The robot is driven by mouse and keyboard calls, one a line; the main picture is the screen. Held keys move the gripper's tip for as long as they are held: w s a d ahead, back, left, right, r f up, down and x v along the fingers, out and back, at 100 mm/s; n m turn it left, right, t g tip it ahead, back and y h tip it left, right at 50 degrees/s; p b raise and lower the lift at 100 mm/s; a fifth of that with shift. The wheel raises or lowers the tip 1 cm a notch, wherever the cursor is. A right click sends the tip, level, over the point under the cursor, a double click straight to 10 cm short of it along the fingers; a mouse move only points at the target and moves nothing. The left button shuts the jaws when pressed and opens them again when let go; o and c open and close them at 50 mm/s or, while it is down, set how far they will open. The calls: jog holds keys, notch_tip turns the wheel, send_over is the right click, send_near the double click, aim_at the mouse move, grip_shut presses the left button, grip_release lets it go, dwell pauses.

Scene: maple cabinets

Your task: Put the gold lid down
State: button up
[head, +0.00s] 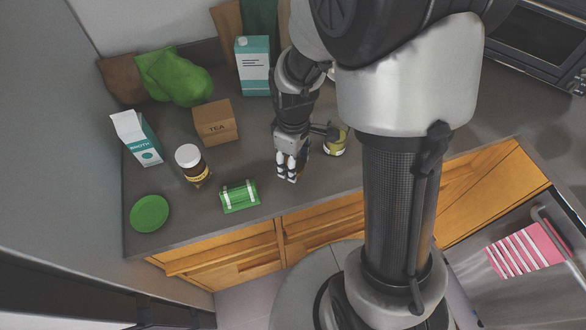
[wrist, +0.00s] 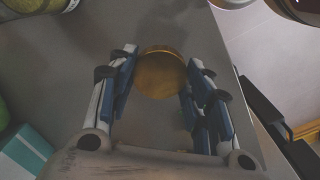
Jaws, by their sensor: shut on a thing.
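My gripper (wrist: 160,78) is shut on the gold lid (wrist: 160,74), a round, flat golden disc gripped by its sides at the fingertips in the wrist view. Grey countertop shows around the lid; I cannot tell whether the lid touches it. In the head view my gripper (head: 287,177) points down over the counter (head: 255,165), near its front edge. I cannot make out the lid in that view.
A yellow-green jar (head: 336,140) stands just right of my gripper. Counter between these is clear.

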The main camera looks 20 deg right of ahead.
jog(key=shift+f+b, duration=0.55)
jog(key=shift+f, duration=1.4)
jog(key=shift+f, duration=0.1)
jog(key=o, duration=1)
notch_tip(320, 180, up, 12)
jog(key=p, duration=0.4)
jog(key=shift+r, duration=0.25)
jog(key=s+r+m+t, duration=0.1)
jog(key=s+r+m, duration=0.2)
jog(key=s+r, duration=0.2)
jog(key=s+r+m+t, duration=0.2)
jog(key=s+r+m, duration=0.1)
jog(key=s+r, duration=0.2)
jog(key=s+r+m+t, duration=0.1)
jog(key=s+r+m, duration=0.2)
jog(key=s+r, duration=0.2)
jog(key=shift+r+t, duration=0.15)
jog(key=shift+t, duration=0.15)
